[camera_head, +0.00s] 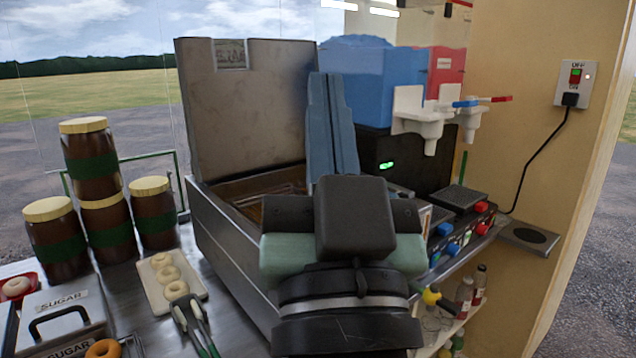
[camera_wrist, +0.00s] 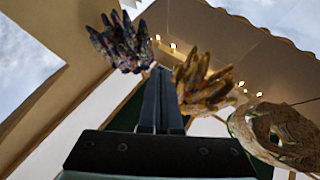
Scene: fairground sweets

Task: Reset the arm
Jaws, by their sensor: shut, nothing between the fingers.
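My gripper (camera_head: 328,80) stands in front of the fryer in the head view, with its two long blue-grey fingers pointing upward. The fingers lie side by side with only a thin line between them. In the wrist view my gripper (camera_wrist: 158,72) shows the same fingers shut, with nothing between them. They point toward the stall's roof. My dark wrist hides part of the fryer's front. The gripper appears to touch nothing, though its exact gap to the things behind cannot be told.
The open fryer (camera_head: 235,260) and blue slush machine (camera_head: 365,80) stand behind my arm. Stacked jars (camera_head: 92,165), a doughnut board (camera_head: 190,292) and tongs (camera_head: 190,318) are left. In the wrist view, hanging bunches (camera_wrist: 122,45) and a wrapped bag (camera_wrist: 285,130) hang overhead.

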